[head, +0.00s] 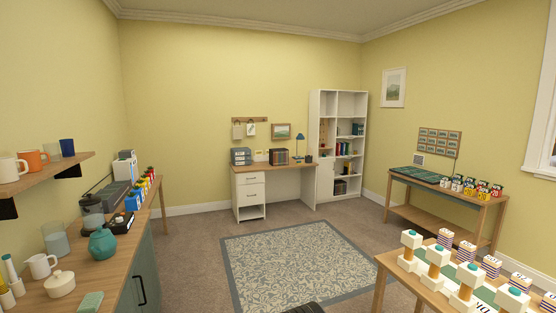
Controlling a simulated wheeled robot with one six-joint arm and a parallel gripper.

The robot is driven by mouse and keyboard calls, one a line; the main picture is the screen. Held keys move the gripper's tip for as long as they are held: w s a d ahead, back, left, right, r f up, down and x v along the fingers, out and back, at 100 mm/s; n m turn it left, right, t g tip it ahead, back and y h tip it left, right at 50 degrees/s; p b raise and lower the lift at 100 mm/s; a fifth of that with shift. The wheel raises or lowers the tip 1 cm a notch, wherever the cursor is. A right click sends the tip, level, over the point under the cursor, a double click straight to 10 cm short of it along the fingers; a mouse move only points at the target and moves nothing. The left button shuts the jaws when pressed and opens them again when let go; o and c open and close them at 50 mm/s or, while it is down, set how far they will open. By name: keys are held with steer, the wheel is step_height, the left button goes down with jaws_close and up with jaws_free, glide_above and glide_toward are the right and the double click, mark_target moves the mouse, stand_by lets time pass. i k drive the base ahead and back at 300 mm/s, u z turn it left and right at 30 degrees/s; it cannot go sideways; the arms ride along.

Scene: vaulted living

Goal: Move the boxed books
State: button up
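A small brown box-like item (279,156) stands on the white desk (258,167) against the far wall. It may be the boxed books, but it is too small to tell. A grey-blue stack of boxes or files (240,156) stands at the left end of the same desk. Upright books (343,148) stand on a middle shelf of the white bookcase (315,105), and a dark box-like item (340,187) sits on a low shelf there. My gripper is not in view; only a dark shape shows at the bottom edge.
A patterned rug (290,260) covers the open floor in the middle. A counter with a teal teapot (102,243) runs along the left. A table with white posts (436,260) is at the near right, and a wooden side table (450,190) stands behind it.

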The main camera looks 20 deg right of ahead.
mark_target(278, 158)
steer(key=z, duration=0.45)
steer(key=i, duration=1.5)
steer(key=z, duration=0.95)
steer(key=i, duration=2.85)
steer(key=z, duration=0.15)
steer(key=i, duration=2.95)
steer(key=u, duration=1.25)
steer(key=i, duration=2.15)
steer(key=u, duration=1.05)
steer(key=i, duration=0.3)
steer(key=u, duration=0.15)
